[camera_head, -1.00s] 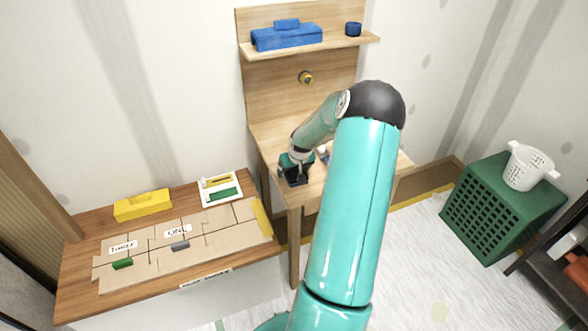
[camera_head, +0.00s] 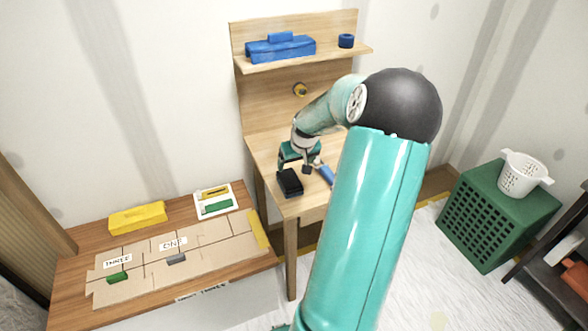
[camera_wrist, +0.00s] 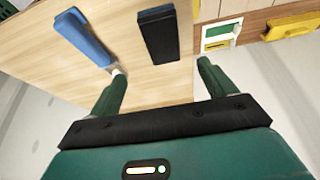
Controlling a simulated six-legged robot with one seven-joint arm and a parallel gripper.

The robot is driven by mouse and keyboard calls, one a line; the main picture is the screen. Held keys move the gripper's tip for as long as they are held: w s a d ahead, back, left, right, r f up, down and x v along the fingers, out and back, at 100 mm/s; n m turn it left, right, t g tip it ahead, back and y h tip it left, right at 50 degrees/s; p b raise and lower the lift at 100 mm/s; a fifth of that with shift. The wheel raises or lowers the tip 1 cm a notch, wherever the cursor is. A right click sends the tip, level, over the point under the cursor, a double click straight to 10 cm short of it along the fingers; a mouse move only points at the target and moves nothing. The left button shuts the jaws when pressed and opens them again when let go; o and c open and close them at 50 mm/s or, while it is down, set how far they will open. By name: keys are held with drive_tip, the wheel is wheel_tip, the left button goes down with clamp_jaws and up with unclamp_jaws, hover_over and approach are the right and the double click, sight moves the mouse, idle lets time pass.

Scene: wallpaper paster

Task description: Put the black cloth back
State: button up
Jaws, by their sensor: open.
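A black, block-like piece with a blue edge (camera_head: 290,182), which I take for the black cloth, lies on the wooden desk near its front left corner. In the wrist view the black piece (camera_wrist: 158,38) lies just beyond and between my fingertips, with bare desk around it. My gripper (camera_wrist: 161,68) is open and empty. In the head view my gripper (camera_head: 294,163) is just behind the black piece, low over the desk. No contact shows in the wrist view.
A blue tool with a pale end (camera_wrist: 85,38) lies beside the black piece. A blue box (camera_head: 281,48) and blue roll (camera_head: 346,41) sit on the shelf. The low table (camera_head: 70,285) holds a yellow box (camera_head: 138,218) and white tray (camera_head: 214,202). A green crate (camera_head: 490,225) stands right.

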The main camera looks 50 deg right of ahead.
drive_tip(key=w+a+r+n, duration=0.2)
drive_tip(key=a+r, duration=0.4)
drive_tip(key=a, duration=0.6)
drive_tip(key=w+a+r+n, duration=0.2)
drive_tip(key=a+r, duration=0.5)
drive_tip(key=a, duration=0.6)
drive_tip(key=s+a+r+n+t+y, duration=0.1)
drive_tip(key=s+a+r, duration=0.2)
drive_tip(key=s+a, duration=0.4)
drive_tip(key=s+a+r+n+y, duration=0.1)
drive_tip(key=s+a+r, duration=0.2)
drive_tip(key=a, duration=1.1)
drive_tip(key=s, duration=0.3)
drive_tip(key=shift+s+a+n+t+y, duration=0.25)
drive_tip(key=shift+s+n+t+y, duration=0.05)
drive_tip(key=shift+s+t, duration=0.1)
